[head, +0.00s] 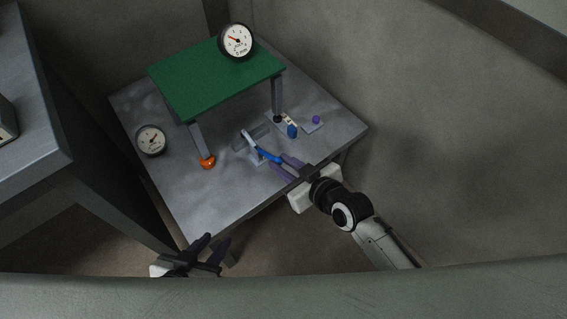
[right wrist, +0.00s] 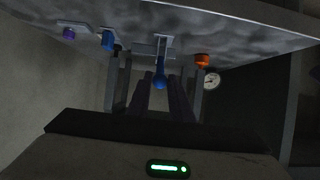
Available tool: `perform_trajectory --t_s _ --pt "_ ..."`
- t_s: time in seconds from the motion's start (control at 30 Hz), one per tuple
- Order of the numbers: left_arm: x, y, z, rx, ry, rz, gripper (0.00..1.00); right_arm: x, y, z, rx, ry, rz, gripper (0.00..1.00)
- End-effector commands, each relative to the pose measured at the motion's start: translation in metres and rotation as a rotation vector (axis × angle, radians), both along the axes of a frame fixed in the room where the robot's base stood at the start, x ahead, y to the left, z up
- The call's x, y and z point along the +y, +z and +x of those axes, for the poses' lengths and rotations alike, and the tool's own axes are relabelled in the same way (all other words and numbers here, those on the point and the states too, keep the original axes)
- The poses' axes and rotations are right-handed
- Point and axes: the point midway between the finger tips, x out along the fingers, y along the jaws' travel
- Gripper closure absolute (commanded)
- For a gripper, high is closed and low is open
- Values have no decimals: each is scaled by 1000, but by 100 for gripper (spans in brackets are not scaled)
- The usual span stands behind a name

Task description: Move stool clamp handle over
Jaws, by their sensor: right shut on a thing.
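The stool has a green seat (head: 205,82) and grey legs, and stands on the grey table (head: 190,205). The clamp handle (head: 267,154), a blue-gripped lever on a grey clamp base, is at the table's near right part. My right gripper (head: 281,164) reaches in from the right with its dark fingers at the blue grip. In the right wrist view the blue clamp handle (right wrist: 160,76) sits between the fingers (right wrist: 160,97), and the gripper is shut on it. My left gripper (head: 211,246) is open and empty, off the table's front edge.
One gauge (head: 151,140) is on the table; another (head: 236,41) is at the seat. A dark cabinet (head: 40,120) stands left.

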Motion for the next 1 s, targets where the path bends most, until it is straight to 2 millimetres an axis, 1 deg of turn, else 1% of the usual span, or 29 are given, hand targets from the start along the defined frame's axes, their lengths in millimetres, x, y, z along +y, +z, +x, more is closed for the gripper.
perform_trajectory --t_s 0.03,0.4,0.83,1.0 --pt "0 3 0 1 0 0 69 2 8 4 -10 -1 5 93" --pt "0 21 0 1 0 0 69 11 27 17 -9 -2 6 93" --pt "0 22 0 0 -1 0 69 13 29 19 -9 -2 6 93" --pt "0 25 0 0 -1 0 69 17 34 24 -11 -1 6 93"
